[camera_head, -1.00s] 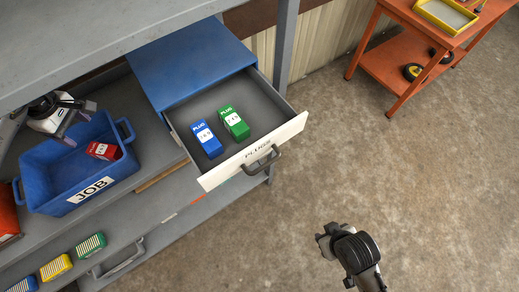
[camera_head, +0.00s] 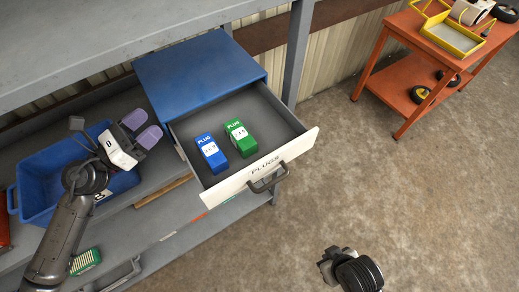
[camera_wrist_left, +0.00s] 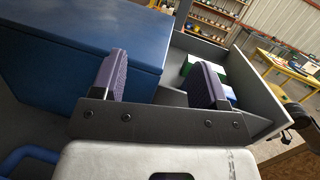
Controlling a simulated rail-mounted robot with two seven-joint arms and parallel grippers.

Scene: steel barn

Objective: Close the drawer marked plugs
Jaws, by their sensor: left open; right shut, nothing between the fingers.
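The drawer marked PLUGS (camera_head: 262,174) stands pulled out of a blue cabinet (camera_head: 200,72), with a dark handle (camera_head: 269,181) on its white front. Inside it lie a blue plug box (camera_head: 212,153) and a green plug box (camera_head: 241,138). My left gripper (camera_head: 146,130) is open and empty, left of the drawer and above the blue bin. In the left wrist view its fingers (camera_wrist_left: 162,80) point toward the cabinet and drawer side. My right gripper (camera_head: 335,260) is shut and empty over the floor, below and right of the drawer front, apart from it.
The blue JOB bin (camera_head: 38,207) stands on the grey bench, partly hidden by my left arm. A green striped box (camera_head: 86,261) lies at the lower shelf. An orange cart (camera_head: 400,85) stands at upper right. The floor before the drawer is clear.

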